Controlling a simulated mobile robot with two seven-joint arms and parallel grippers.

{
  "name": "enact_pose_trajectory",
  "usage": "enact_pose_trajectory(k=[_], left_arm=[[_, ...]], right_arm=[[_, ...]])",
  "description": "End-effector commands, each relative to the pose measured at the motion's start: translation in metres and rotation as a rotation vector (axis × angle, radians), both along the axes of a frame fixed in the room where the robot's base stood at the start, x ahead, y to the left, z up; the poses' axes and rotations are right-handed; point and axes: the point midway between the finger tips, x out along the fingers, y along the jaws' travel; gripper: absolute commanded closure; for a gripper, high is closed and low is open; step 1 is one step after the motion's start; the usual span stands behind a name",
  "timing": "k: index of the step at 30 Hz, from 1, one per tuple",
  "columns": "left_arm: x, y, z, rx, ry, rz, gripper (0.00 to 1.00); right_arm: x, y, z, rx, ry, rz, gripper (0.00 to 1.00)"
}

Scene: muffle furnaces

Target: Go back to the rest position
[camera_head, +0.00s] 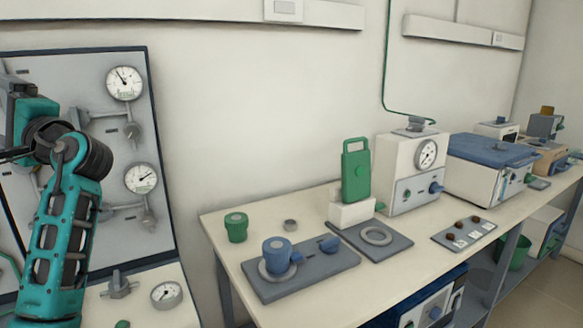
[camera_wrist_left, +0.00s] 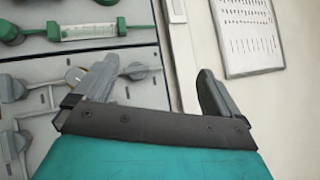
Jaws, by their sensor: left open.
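My left arm comes in from the left in the head view and is raised in front of a grey gauge panel (camera_head: 100,155). The left gripper (camera_wrist_left: 157,75) shows in the left wrist view with its two fingers wide apart and nothing between them. Behind the fingers are the panel (camera_wrist_left: 85,70) with its valves and tubing, and a pale wall (camera_wrist_left: 190,60). In the head view the gripper end is at the left edge and is partly hidden or cut off. My right gripper is in neither view.
A long bench (camera_head: 320,285) on the right holds a blue pot (camera_head: 278,252), a green pot (camera_head: 236,227), a green handled object (camera_head: 356,170), a dial device (camera_head: 412,170) and a blue-topped box (camera_head: 490,165). A paper sheet (camera_wrist_left: 247,37) hangs on the wall. The wall above the bench is mostly clear.

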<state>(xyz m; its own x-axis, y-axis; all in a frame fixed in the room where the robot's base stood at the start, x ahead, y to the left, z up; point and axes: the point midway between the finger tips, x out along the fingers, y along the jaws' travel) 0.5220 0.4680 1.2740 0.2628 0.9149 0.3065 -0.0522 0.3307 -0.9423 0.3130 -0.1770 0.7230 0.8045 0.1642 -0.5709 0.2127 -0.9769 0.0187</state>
Motion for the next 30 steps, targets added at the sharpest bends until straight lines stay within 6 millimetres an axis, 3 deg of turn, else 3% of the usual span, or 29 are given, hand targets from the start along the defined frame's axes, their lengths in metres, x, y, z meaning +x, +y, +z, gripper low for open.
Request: enact_pose_trajectory(k=[3,11,15,20,25,30], left_arm=[[-0.027,0.037,0.026,0.1,0.0,0.103,0.02],[-0.078,0.085,0.075,0.261,-0.001,0.271,0.02],[-0.036,0.073,0.019,0.246,0.054,0.065,0.02],[0.003,0.054,-0.056,0.183,0.107,-0.185,0.02],[0.028,0.02,-0.166,0.017,0.169,-0.488,0.02],[0.019,-0.026,-0.288,-0.261,0.213,-0.764,0.02]], right_arm=[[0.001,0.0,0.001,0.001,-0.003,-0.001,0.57],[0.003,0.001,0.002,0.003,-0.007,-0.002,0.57],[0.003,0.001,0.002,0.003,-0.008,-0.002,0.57],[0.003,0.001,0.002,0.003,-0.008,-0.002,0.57],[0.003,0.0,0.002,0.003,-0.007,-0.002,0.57],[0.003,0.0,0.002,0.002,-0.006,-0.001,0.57]])
